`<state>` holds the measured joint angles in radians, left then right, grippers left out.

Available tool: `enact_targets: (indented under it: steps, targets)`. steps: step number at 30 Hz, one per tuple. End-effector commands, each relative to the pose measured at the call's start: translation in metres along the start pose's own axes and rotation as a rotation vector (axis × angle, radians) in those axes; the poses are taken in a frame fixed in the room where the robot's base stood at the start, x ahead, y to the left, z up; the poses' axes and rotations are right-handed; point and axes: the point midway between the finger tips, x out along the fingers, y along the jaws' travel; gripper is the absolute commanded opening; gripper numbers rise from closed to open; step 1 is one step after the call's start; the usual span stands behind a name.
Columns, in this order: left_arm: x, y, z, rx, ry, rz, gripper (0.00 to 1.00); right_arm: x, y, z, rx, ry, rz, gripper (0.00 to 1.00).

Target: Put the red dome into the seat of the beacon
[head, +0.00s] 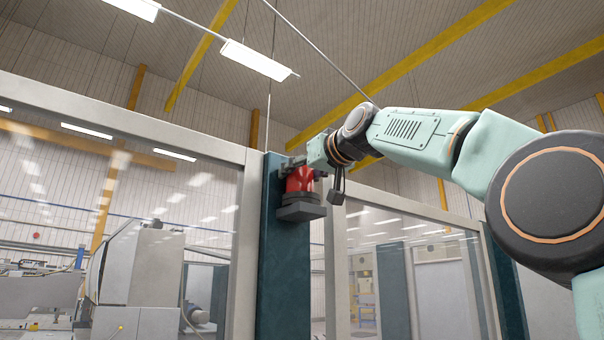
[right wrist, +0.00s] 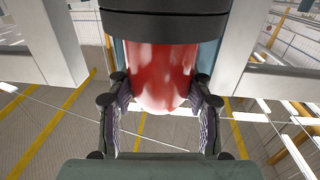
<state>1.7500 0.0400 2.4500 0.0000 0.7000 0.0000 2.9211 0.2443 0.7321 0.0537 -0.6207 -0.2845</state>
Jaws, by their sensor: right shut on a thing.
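The red dome (head: 299,181) is upright in the head view, directly above the black round base of the beacon (head: 300,200). My right gripper (head: 302,170) reaches in from the right and is shut on the dome from above. In the right wrist view, the dome (right wrist: 162,70) sits between the two fingers (right wrist: 160,90), one on each side. Its wide end meets the edge of the black beacon base (right wrist: 162,22), with no visible gap. The seat itself is hidden, so I cannot tell how deep the dome sits. My left gripper is not in view.
The beacon stands on a grey bracket (head: 301,212) on a dark teal post (head: 284,270). Framed clear panels (head: 120,190) flank the post on both sides. A grey machine (head: 140,270) stands behind the left panel.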

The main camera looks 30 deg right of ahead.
Motion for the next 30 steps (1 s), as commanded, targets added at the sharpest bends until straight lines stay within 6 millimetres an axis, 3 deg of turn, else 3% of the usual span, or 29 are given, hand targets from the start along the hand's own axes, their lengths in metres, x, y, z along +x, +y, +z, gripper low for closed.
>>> enact_targets:
  steps: [8, 9, 17, 30]
  targets:
    - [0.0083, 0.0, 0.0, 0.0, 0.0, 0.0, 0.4, -0.0002, 0.001, 0.0093, 0.0, 0.0, 0.001, 0.15]
    - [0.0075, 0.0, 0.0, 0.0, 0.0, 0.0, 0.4, 0.0, 0.0013, 0.0089, 0.0, -0.001, 0.001, 0.53]
    - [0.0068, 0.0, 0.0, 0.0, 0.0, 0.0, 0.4, 0.0001, 0.001, 0.0081, 0.001, -0.001, 0.001, 0.75]
    - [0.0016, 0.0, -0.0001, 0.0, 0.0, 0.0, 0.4, 0.0, 0.0005, 0.0022, 0.0, 0.0, 0.0, 0.77]
